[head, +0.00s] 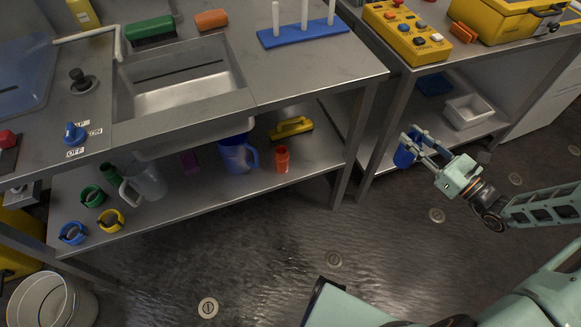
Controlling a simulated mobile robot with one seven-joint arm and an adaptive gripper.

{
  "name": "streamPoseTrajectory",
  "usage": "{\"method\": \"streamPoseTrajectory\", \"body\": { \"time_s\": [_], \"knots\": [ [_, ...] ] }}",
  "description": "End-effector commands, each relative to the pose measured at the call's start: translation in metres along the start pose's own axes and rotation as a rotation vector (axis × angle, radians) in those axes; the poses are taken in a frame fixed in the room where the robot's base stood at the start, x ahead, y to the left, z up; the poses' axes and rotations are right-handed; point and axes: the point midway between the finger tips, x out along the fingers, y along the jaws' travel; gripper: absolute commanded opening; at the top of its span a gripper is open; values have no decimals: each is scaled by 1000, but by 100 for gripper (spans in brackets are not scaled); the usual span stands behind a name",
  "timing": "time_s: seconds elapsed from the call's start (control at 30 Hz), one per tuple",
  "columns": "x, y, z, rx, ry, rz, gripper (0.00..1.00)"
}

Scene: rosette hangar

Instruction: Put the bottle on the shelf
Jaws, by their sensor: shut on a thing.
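My gripper (426,150) is at the right in the head view, shut on a small blue container (404,156), which I take to be the bottle. The fingers hide part of it, so its full shape is unclear. It is held above the floor, in front of the right bench. The lower shelf (230,190) under the sink bench is to the left of my gripper. An orange bottle-like container (282,160) stands on that shelf near its right end. Another lower shelf (458,135) is under the right bench, behind my gripper.
The left shelf also holds a blue jug (238,154), a clear jug (146,182), a yellow-handled tool (291,127) and several coloured rings. Bench legs (352,150) stand between the shelves. A white tray (469,110) is on the right shelf. A bucket (50,301) stands at lower left.

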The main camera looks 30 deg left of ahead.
Motion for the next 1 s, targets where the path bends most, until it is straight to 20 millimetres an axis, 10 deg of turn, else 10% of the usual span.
{"method": "streamPoseTrajectory", "body": {
  "time_s": [0.1, 0.5, 1.0],
  "knots": [
    [24, 6, -58, 1, -1, 33, 8],
    [87, 28, -181, 4, 3, 116, 8],
    [121, 38, -202, 3, 2, 138, 8]
  ]
}}
